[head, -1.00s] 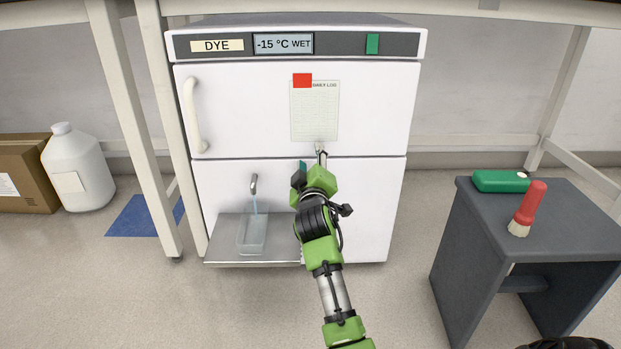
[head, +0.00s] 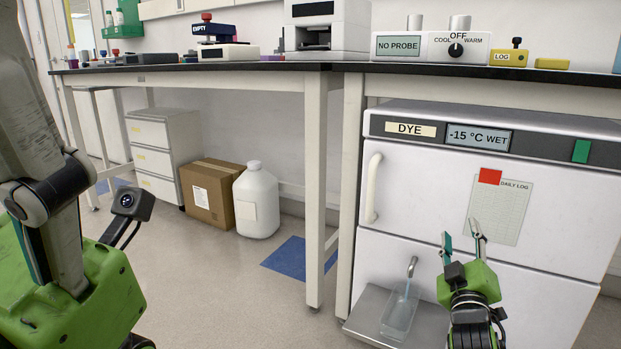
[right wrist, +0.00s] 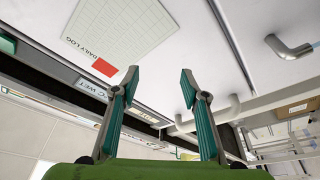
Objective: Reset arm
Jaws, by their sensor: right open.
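My right gripper (head: 461,236) is open and empty, its fingers pointing up in front of the white freezer (head: 400,205). In the head view one fingertip overlaps the lower left of the daily log sheet (head: 508,205), which has a red tag. In the right wrist view the two teal-padded fingers (right wrist: 160,78) are spread with nothing between them, and the log sheet (right wrist: 120,28) lies beyond. I cannot tell a touch. Part of my left arm (head: 55,200) fills the left edge of the head view; its fingers are not in view.
A faucet (head: 412,266) runs into a clear container (head: 399,312) on a metal shelf (head: 365,312), close left of my right gripper. A black-topped bench (head: 250,70) spans the back. A white jug (head: 256,200) and cardboard box (head: 213,195) stand below it. Open floor lies at centre-left.

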